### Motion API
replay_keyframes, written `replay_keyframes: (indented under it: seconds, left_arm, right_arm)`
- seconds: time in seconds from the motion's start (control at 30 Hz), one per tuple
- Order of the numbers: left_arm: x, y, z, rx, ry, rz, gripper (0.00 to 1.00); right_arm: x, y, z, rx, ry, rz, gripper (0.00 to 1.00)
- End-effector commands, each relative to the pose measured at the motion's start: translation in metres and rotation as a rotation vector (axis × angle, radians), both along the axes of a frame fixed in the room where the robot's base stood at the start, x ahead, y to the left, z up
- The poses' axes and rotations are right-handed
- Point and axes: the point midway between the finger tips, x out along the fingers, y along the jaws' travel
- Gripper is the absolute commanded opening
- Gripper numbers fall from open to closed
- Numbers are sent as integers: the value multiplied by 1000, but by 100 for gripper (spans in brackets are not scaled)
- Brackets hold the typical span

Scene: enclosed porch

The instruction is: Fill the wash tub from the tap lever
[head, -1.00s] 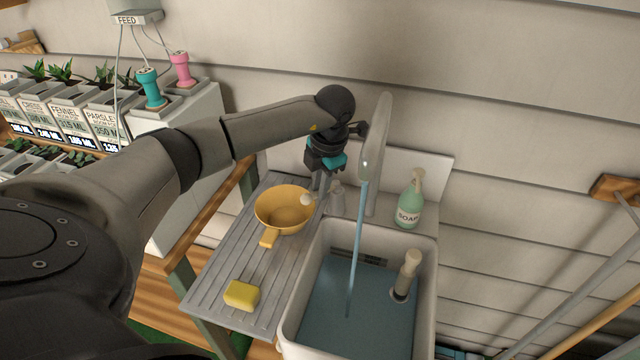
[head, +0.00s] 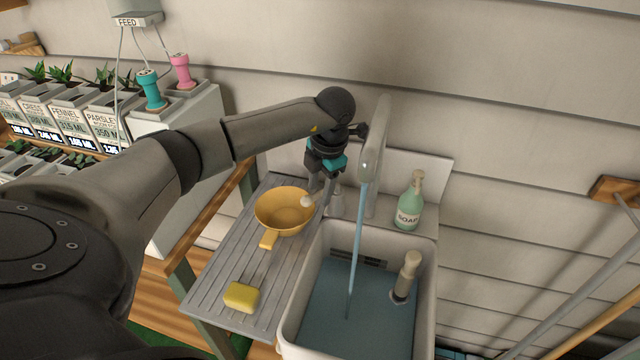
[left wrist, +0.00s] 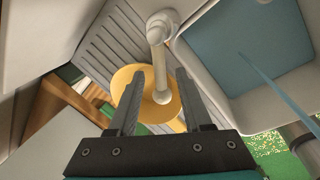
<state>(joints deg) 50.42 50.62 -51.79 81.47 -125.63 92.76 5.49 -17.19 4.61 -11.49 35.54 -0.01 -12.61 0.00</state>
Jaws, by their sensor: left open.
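The wash tub (head: 430,290) is a pale basin holding blue water (head: 345,300). A stream (head: 358,245) runs into it from the tall grey tap spout (head: 376,150). The tap lever (head: 307,201) shows a pale round tip beside the spout's base, partly hidden by my left gripper (head: 322,188). In the left wrist view the pale lever (left wrist: 159,65) stands between the two spread fingers of my left gripper (left wrist: 157,80). The fingers are open; whether either touches the lever I cannot tell. My right gripper is not in view.
A yellow pan (head: 284,211) and a yellow sponge (head: 241,297) lie on the ribbed drainboard (head: 225,265). A green soap bottle (head: 409,205) stands behind the tub. A cream-topped standpipe (head: 405,275) rises from the water. Labelled planters (head: 60,115) stand at the left.

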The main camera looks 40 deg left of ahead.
Motion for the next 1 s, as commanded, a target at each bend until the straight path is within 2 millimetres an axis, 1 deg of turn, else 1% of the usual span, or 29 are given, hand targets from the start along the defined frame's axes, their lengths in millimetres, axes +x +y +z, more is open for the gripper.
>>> replay_keyframes:
  seconds: [0.13, 0.27, 0.7, 0.9, 1.0]
  left_arm:
    - [1, 0, 8, -1, -3, -1, 49]
    - [1, 0, 29, 0, -5, -1, 49]
    - [1, 0, 138, 0, -6, 0, 49]
    - [1, 0, 178, 0, -4, -1, 49]
    - [0, 0, 191, 0, -2, 0, 49]
  right_arm:
    - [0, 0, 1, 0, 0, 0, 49]
    - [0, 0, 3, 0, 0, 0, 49]
    - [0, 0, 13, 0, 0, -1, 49]
    - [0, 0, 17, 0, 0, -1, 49]
    - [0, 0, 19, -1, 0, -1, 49]
